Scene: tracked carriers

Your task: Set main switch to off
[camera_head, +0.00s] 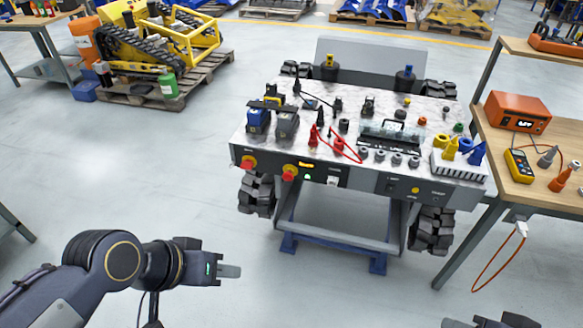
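A tracked carrier (370,198) stands ahead with a grey front panel. Labels are too small to read, so I cannot tell which is the main switch. A small green light (307,176) glows beside the inner knob. My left gripper (229,271) is in front of and below the panel, apart from it; its fingers overlap edge-on. My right gripper (487,322) shows only partly at the bottom edge.
The carrier's top holds connectors, two battery-like blocks (272,121) and a red cable (340,145). A wooden workbench (540,190) with an orange meter box (517,112) stands close at right, an orange cable hanging from it.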

